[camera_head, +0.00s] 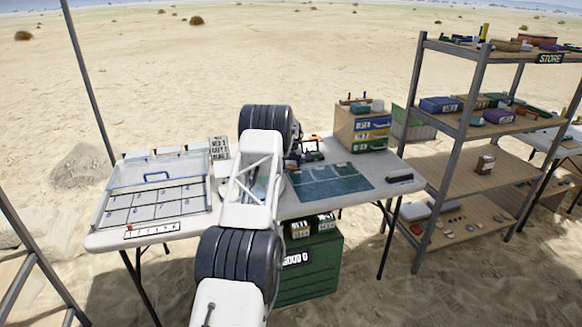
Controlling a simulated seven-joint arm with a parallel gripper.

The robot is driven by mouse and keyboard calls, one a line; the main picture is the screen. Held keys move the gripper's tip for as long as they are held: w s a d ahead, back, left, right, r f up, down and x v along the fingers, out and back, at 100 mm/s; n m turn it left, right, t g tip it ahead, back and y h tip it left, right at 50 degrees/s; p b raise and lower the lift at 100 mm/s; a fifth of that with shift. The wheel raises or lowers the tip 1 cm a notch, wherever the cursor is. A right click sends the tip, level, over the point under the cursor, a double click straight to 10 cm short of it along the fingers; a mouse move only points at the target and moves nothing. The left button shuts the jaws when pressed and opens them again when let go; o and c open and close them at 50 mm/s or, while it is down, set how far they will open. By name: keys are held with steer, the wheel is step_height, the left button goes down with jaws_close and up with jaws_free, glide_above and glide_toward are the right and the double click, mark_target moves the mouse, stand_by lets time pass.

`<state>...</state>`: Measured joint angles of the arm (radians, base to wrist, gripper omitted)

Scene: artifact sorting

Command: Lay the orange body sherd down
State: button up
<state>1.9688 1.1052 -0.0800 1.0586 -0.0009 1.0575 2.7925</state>
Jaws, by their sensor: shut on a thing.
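My arm reaches from the bottom of the head view over the middle of the white folding table (120,240). Its links and dark ribbed joints cover the table's centre. My gripper is hidden behind the arm, so its fingers do not show. I cannot make out the orange body sherd. A shallow compartment tray (152,206) with pale square cells lies on the left of the table, with a clear blue-edged lid or panel (150,174) at its back. A dark teal gridded mat (328,183) lies right of my arm, and its visible part looks bare.
A small drawer cabinet (361,128) stands at the table's back right. A dark small object (399,178) lies near the right edge. A lettered sign (219,148) stands behind the tray. A green crate (310,270) is under the table. A loaded metal-framed shelf (478,95) stands at the right.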

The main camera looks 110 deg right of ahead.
mark_target(291, 167)
step_height(291, 167, up, 18)
stand_by(0.7)
stand_by(0.9)
steer(key=w+d+r+n, duration=0.15)
steer(key=w+n, duration=0.35)
steer(key=w, duration=1.1)
steer(key=w+d+r+n, duration=0.1)
steer(key=w+r+n, duration=0.35)
steer(key=w, duration=1.15)
steer(key=w+a+r+n, duration=0.1)
steer(key=w+a+n, duration=0.25)
steer(key=w, duration=0.65)
steer(key=w+a+r+n, duration=0.15)
steer(key=w+n, duration=0.35)
steer(key=w, duration=0.6)
steer(key=w+a+n, duration=0.3)
steer(key=w+n, duration=0.1)
steer(key=w, duration=0.6)
steer(key=w+a+r+n, duration=0.2)
steer(key=w+a+n, duration=0.5)
steer(key=w, duration=0.5)
steer(key=w+a+r+n, duration=0.1)
steer(key=w+a+n, duration=0.3)
steer(key=w+a, duration=0.7)
steer(key=w+a+r+n, duration=0.2)
steer(key=w+a+n, duration=1.1)
steer(key=w+a, duration=0.7)
steer(key=a, duration=0.4)
steer(key=shift+r+n, duration=0.15)
steer(key=shift+n, duration=0.15)
